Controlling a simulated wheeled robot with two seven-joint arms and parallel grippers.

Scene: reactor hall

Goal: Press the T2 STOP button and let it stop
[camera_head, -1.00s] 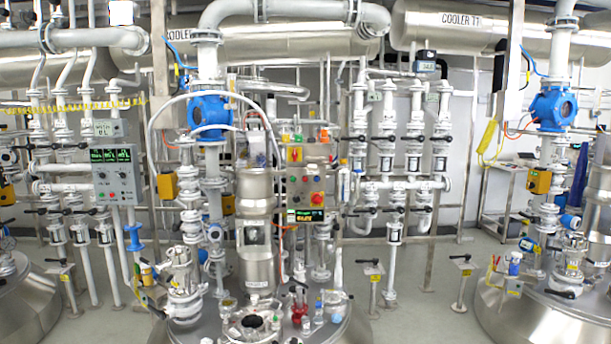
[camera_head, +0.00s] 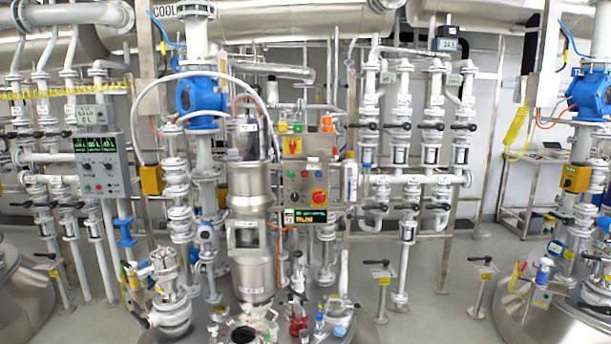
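A grey control panel (camera_head: 304,186) hangs at the middle, just right of a steel column. It has a large red button on a yellow plate (camera_head: 319,197), several small coloured buttons and a lit green display (camera_head: 305,216) at its lower edge. A second grey control box (camera_head: 102,166) is at the left, with green displays and small buttons, including a green and a red one. The lettering is too small to read, so I cannot tell which button is T2 STOP. Neither of my grippers shows.
A steel vessel with bottles and fittings on top (camera_head: 244,322) stands in front of the middle panel. A steel column (camera_head: 252,245) and blue-valved pipe (camera_head: 201,97) stand left of it. Other vessels are at both lower corners. Floor shows at the right (camera_head: 430,325).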

